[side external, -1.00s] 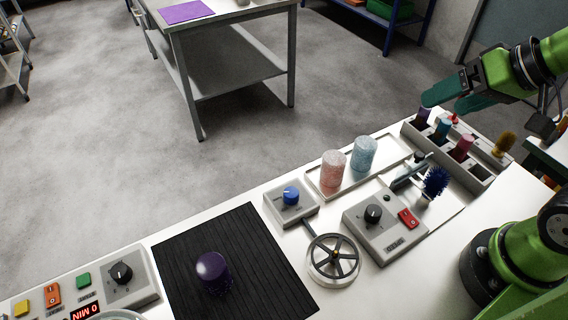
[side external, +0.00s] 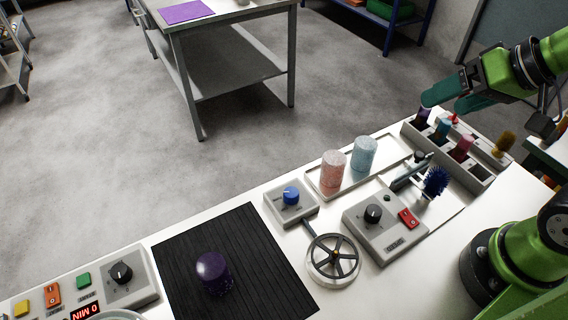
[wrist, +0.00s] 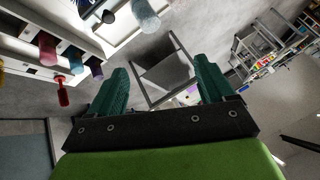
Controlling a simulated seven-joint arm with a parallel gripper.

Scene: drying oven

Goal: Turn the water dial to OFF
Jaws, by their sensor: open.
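A blue dial (side external: 291,195) sits on a small grey box on the white bench, left of the two granular cylinders. It may be the water dial, but I cannot read its label. A black dial (side external: 373,213) is on a grey panel with a red switch, and another black dial (side external: 121,272) is on the panel at the lower left. My gripper (side external: 450,100) is open and empty, high above the far right end of the bench, well away from the dials. Its green fingers also show apart in the wrist view (wrist: 162,85); no dial is clearly seen between them.
A spoked handwheel (side external: 334,260) stands below the blue dial. A pink cylinder (side external: 333,168) and a light blue cylinder (side external: 364,153) stand on a tray. A purple cylinder (side external: 213,272) is on a black mat (side external: 180,262). A grey rack (side external: 478,177) holds several coloured items.

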